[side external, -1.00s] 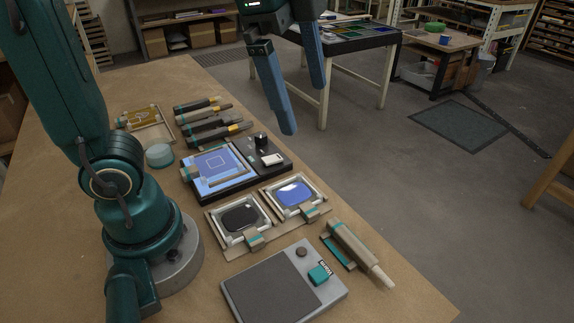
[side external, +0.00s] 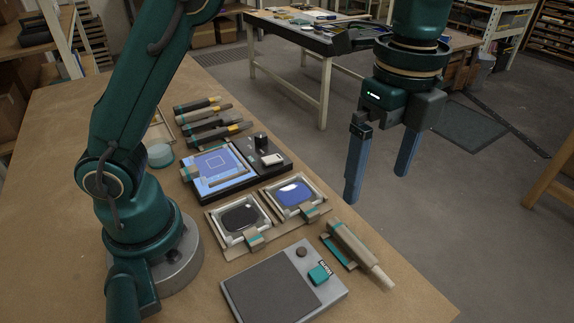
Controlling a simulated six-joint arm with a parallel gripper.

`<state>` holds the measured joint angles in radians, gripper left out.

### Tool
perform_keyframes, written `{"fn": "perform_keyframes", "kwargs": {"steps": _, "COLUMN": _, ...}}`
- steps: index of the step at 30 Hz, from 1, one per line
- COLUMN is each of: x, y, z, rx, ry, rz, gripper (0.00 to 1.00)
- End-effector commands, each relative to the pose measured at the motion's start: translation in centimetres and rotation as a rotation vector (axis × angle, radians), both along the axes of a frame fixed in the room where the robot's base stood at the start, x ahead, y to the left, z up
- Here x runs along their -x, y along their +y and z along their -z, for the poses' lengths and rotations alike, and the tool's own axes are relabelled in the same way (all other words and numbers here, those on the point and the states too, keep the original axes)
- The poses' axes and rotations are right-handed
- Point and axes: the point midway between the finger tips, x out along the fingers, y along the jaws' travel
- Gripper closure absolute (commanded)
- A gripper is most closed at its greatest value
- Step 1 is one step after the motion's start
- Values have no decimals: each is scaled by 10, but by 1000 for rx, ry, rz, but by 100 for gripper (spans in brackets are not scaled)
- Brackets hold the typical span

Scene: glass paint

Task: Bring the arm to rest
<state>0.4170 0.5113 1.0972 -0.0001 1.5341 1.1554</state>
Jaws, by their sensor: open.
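My gripper (side external: 377,188) hangs at the upper right in the side external view, its two blue fingers pointing down and spread apart. It is open, with nothing between the fingers. It appears high and to the right of the items on the wooden table (side external: 60,240), seen against the grey floor; its exact height is hard to tell. My arm's lower links rise from the round base at the left of the table and leave the top of the picture.
On the table are a black-framed station with a blue panel (side external: 214,170), a dark paint tray (side external: 238,217), a blue paint tray (side external: 292,193), a grey pad device (side external: 277,285), a tan roller-like tool (side external: 358,252), several rod-shaped tools (side external: 215,131) and a teal round pot (side external: 160,155).

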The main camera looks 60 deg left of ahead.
Motion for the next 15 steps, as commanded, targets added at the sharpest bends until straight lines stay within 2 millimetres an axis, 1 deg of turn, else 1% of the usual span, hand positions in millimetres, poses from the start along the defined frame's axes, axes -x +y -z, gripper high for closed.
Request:
{"fn": "perform_keyframes", "kwargs": {"steps": 1, "x": 1, "y": 1, "z": 9, "rx": -2, "ry": 5, "rz": -1, "gripper": 0}}
{"fn": "perform_keyframes", "kwargs": {"steps": 9, "x": 1, "y": 1, "z": 50, "rx": -2, "ry": 4, "rz": -1, "gripper": 0}}
{"fn": "perform_keyframes", "kwargs": {"steps": 12, "x": 0, "y": 1, "z": 63, "rx": -2, "ry": 4, "rz": -1, "gripper": 0}}
{"fn": "perform_keyframes", "kwargs": {"steps": 15, "x": 0, "y": 0, "z": 70, "rx": -1, "ry": 2, "rz": -1, "gripper": 0}}
